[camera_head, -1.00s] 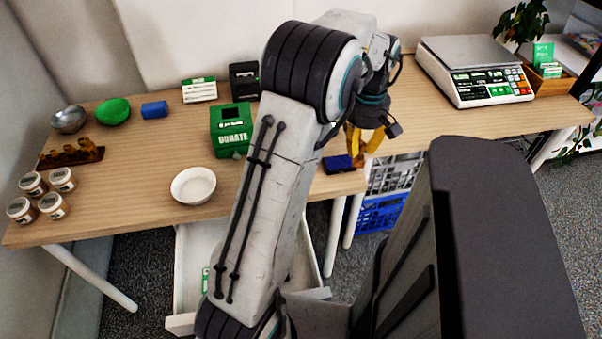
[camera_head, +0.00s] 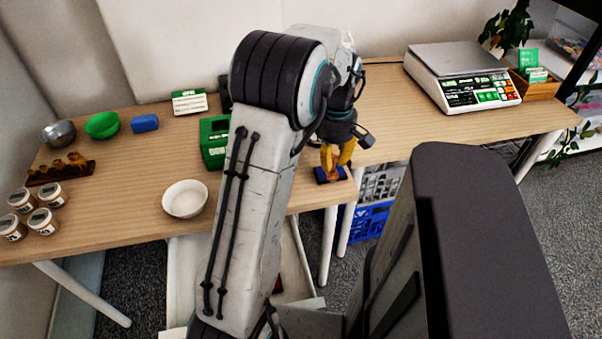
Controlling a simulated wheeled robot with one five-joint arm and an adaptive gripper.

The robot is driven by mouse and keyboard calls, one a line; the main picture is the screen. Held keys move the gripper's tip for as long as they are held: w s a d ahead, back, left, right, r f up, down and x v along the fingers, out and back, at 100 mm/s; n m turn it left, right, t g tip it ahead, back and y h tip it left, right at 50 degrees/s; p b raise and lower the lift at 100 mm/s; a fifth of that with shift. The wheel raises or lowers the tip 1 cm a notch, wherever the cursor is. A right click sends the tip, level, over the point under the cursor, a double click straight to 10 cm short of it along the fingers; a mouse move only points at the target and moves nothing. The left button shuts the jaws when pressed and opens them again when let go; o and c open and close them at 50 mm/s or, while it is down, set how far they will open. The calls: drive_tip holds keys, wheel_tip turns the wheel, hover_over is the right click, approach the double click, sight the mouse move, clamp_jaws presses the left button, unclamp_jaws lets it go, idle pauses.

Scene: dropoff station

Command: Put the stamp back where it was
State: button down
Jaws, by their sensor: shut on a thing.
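My gripper (camera_head: 335,158) has yellow fingers and points down near the front edge of the wooden table. It is shut on the stamp (camera_head: 329,172), a small brownish piece mostly hidden by the fingers. The stamp is right over a dark blue ink pad (camera_head: 321,180) at the table edge. I cannot tell whether the stamp touches the pad.
A white bowl (camera_head: 185,198) and a green donate box (camera_head: 214,142), partly hidden by my arm, are to the left. A scale (camera_head: 462,78) stands at the right. A blue crate (camera_head: 370,222) is under the table.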

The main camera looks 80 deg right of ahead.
drive_tip(key=w+d+f, duration=0.1)
drive_tip(key=w, duration=0.1)
drive_tip(key=w+d+f+p, duration=0.1)
drive_tip(key=w+f, duration=0.1)
drive_tip(key=w, duration=0.1)
drive_tip(key=w+d+f, duration=0.1)
drive_tip(key=w+f, duration=0.1)
drive_tip(key=w, duration=0.1)
drive_tip(key=shift+d+f+p, duration=0.1)
drive_tip(key=shift+d+p, duration=0.25)
drive_tip(key=shift+p, duration=0.05)
drive_tip(key=shift+f+p, duration=0.85)
drive_tip(key=shift+f, duration=1.2)
drive_tip(key=shift+f, duration=0.1)
drive_tip(key=shift+f, duration=0.1)
drive_tip(key=c, duration=1.2)
unclamp_jaws()
drive_tip(key=shift+r, duration=0.2)
